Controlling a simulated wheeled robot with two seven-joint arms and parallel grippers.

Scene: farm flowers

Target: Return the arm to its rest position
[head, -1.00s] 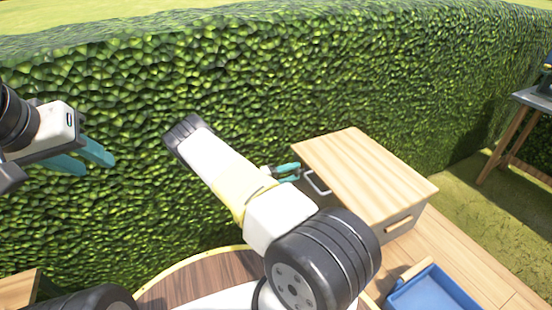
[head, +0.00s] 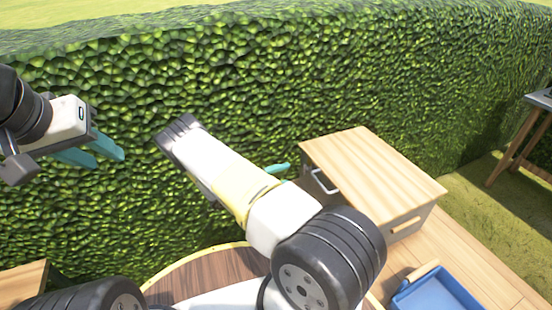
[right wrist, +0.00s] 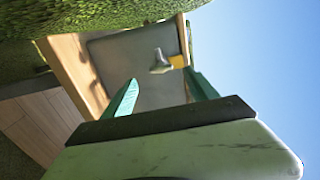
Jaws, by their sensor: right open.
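My left gripper (head: 109,159) is at the left of the head view, in front of the hedge. Its two teal fingers are apart with nothing between them. My right arm (head: 235,180) reaches across the middle of the head view, bent, with its dark-ended part toward the hedge. It hides most of my right gripper; only one teal fingertip (head: 279,168) shows beside the cabinet. In the right wrist view my right gripper (right wrist: 165,85) is open, its teal fingers well apart, with nothing held.
A light wooden cabinet (head: 372,168) with a metal handle stands just right of my right gripper. A blue tray (head: 437,292) lies on the plank floor. A tall hedge (head: 250,90) runs behind. The right wrist view shows a wood-edged grey surface (right wrist: 120,60) with a small pale object (right wrist: 160,62).

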